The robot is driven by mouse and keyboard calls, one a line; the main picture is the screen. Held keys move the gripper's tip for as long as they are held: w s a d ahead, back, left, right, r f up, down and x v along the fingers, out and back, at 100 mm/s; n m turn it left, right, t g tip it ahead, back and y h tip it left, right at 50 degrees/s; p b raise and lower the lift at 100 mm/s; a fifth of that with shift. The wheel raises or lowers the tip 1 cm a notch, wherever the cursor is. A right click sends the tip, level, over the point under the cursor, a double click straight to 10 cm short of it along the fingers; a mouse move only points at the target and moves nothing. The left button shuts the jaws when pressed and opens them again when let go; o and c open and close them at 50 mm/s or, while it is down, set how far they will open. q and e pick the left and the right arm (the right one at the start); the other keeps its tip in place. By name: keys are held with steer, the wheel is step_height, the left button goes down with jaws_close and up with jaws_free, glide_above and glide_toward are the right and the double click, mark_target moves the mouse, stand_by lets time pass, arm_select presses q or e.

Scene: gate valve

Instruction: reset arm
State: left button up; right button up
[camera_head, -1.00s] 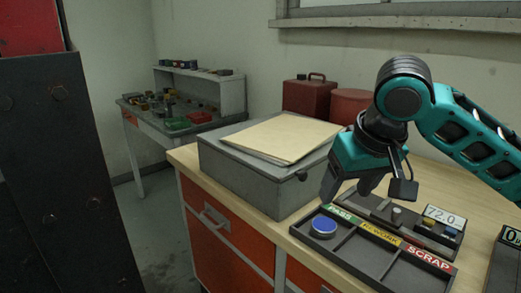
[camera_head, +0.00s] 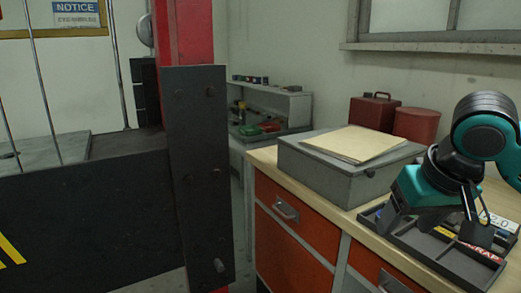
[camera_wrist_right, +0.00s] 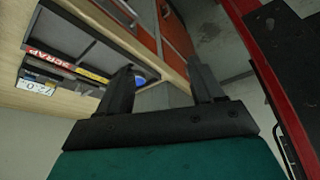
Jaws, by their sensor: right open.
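My right arm comes in from the right in the head view, with its teal right gripper (camera_head: 408,220) over the left part of the sorting tray (camera_head: 462,263) on the bench. The two dark fingers stand apart with nothing between them. The right wrist view shows the same open fingers (camera_wrist_right: 162,80), with the dark tray (camera_wrist_right: 75,42) and its SCRAP label beyond. A blue disc (camera_wrist_right: 140,82) shows partly behind one finger there. The gripper hides much of the tray's left side in the head view. My left gripper is not in view.
A grey metal box (camera_head: 340,175) with a folder (camera_head: 355,143) on top stands left of the gripper. Two red containers (camera_head: 375,111) stand behind. A dark post plate (camera_head: 197,180) and red upright fill the left centre. Bench drawers (camera_head: 290,225) face the floor.

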steer(key=w+a+f+n+t+y, duration=0.1)
steer(key=a+f+t+y, duration=0.15)
steer(key=a+f, duration=0.55)
steer(key=w+a+f+n+t+y, duration=0.1)
steer(key=w+a+f+y, duration=0.15)
steer(key=f, duration=1.05)
steer(key=s+d+f+t+h, duration=0.1)
steer(key=s+d+f, duration=0.1)
steer(key=s+f, duration=0.6)
steer(key=s+d+f+t+h, duration=0.1)
steer(key=s+d+f+h, duration=0.1)
steer(key=s+f, duration=0.5)
steer(key=shift+s+d+f, duration=0.35)
steer(key=shift+s+d, duration=0.25)
steer(key=shift+s, duration=0.2)
steer(key=shift+t, duration=0.25)
